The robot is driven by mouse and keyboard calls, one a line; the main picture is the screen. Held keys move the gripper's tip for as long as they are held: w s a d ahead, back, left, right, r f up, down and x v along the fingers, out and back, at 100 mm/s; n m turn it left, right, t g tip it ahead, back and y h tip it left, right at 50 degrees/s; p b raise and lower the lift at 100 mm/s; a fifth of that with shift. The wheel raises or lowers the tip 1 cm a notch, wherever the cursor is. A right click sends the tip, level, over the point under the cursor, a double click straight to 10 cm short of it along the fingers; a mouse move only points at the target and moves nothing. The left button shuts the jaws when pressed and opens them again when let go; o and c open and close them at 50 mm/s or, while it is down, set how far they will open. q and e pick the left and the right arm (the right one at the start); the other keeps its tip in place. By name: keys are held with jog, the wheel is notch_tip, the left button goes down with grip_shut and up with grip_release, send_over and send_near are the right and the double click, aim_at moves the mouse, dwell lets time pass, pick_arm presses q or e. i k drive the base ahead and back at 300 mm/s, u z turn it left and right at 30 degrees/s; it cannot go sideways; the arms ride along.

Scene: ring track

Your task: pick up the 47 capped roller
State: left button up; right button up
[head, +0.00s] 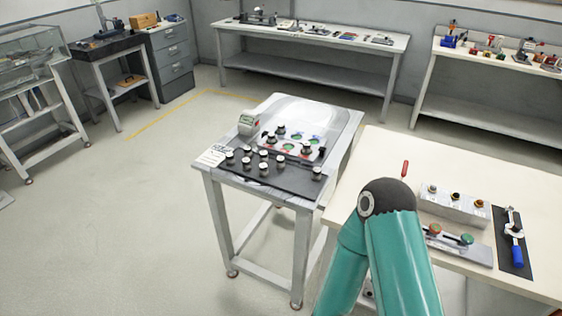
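Several small capped rollers (263,154), with pale tops and dark bodies, stand in rows on a dark mat (289,183) on the small grey table (345,130). A few more stand behind them on a white panel (270,142) with green and red markings. Any numbers are too small to read, so I cannot tell which roller is the 47. Neither of my grippers is in view. A teal arm link of mine rises from the bottom, right of the small table, and covers part of the white table.
A small grey device (248,122) and a white label card (210,156) sit at the small table's left. The white table (390,150) at right holds a metal block (455,207) with knobs and a blue-handled tool (517,254). Open floor (130,220) lies left.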

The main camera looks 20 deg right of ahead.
aim_at(316, 173)
jog(key=z, duration=0.1)
jog(key=i, duration=1.05)
jog(key=z, duration=0.5)
